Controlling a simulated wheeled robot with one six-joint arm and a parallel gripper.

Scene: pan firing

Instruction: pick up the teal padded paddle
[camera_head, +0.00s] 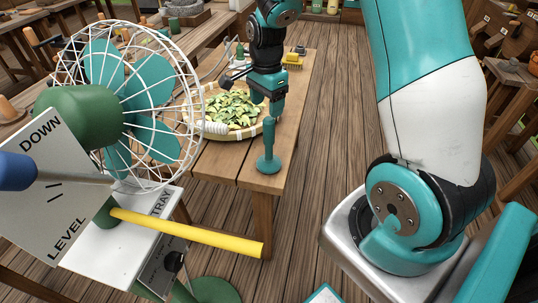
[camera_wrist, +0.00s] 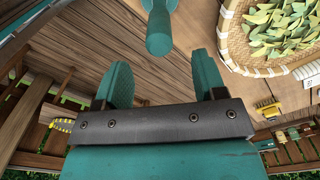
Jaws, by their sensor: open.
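The teal padded paddle (camera_head: 268,149) stands upright on the wooden table near its front edge, with its round pad down and its handle up. In the wrist view the paddle (camera_wrist: 159,34) shows at the top middle, its rounded handle end towards me. My gripper (camera_head: 275,106) is just above the handle's top in the head view. In the wrist view my gripper (camera_wrist: 163,72) is open and empty, and the handle end lines up with the gap between the fingers, slightly beyond the tips. The exact distance is hard to tell.
A woven basket of green leaves (camera_head: 231,106) is beside the paddle, with a white brush-like roll (camera_head: 205,127) at its rim. A caged fan (camera_head: 130,95) with a yellow lever (camera_head: 190,234) stands at left. A yellow brush (camera_head: 292,61) lies farther back. Floor is open to the right.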

